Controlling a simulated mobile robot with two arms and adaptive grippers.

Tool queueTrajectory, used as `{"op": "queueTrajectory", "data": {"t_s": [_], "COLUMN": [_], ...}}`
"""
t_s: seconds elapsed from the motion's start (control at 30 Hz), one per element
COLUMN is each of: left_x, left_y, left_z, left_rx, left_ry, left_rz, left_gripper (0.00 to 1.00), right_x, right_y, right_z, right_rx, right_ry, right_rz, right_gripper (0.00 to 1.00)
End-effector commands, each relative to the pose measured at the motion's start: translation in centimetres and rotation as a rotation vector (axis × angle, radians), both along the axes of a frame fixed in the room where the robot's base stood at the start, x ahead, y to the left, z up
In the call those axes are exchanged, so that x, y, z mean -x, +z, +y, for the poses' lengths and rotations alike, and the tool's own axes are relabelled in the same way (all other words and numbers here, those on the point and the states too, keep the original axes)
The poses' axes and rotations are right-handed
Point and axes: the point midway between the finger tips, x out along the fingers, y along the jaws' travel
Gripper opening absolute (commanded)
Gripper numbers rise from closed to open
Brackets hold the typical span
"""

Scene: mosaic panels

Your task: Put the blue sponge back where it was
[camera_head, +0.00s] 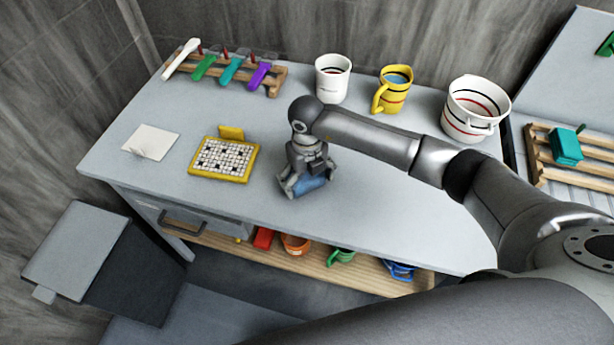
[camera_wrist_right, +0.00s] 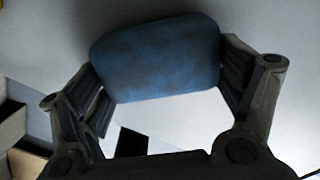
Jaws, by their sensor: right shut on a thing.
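The blue sponge (camera_head: 309,185) is a rounded block between the fingers of my right gripper (camera_head: 304,184), low over the middle of the grey table near its front edge. In the right wrist view the sponge (camera_wrist_right: 158,57) spans the gap between the two fingers of my right gripper (camera_wrist_right: 165,85), which are shut on its sides. I cannot tell whether the sponge touches the tabletop. My left gripper is in neither view.
A yellow-framed tile board (camera_head: 224,160) lies left of the gripper, with a white sheet (camera_head: 150,141) beyond. A white mug (camera_head: 332,78), a yellow mug (camera_head: 394,89) and a large white pot (camera_head: 474,107) stand behind. A wooden rack (camera_head: 274,84) holds colored utensils. The front shelf holds mugs.

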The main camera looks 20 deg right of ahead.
Motion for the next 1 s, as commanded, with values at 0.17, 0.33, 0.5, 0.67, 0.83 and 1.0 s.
{"op": "queueTrajectory", "data": {"t_s": [0.17, 0.33, 0.5, 0.67, 0.83, 1.0], "left_x": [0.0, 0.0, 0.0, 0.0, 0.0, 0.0], "left_y": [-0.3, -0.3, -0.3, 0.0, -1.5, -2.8], "left_z": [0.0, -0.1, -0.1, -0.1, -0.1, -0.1], "left_rx": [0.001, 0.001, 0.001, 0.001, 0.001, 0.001], "left_ry": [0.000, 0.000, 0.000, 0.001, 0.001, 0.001], "left_rz": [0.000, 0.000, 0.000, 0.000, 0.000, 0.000], "left_gripper": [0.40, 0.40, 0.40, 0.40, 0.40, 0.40], "right_x": [0.0, 0.0, 0.0, -0.1, -0.2, -0.2], "right_y": [-0.2, -0.2, -0.2, 0.4, 3.1, 6.8], "right_z": [0.0, 0.0, 0.0, 0.0, 0.0, 0.0], "right_rx": [0.000, 0.000, 0.000, 0.000, 0.000, 0.000], "right_ry": [0.000, -0.001, -0.001, 0.000, 0.002, 0.001], "right_rz": [0.000, 0.000, 0.000, -0.001, -0.007, -0.007], "right_gripper": [0.97, 1.00, 1.00, 1.00, 1.00, 1.00]}}
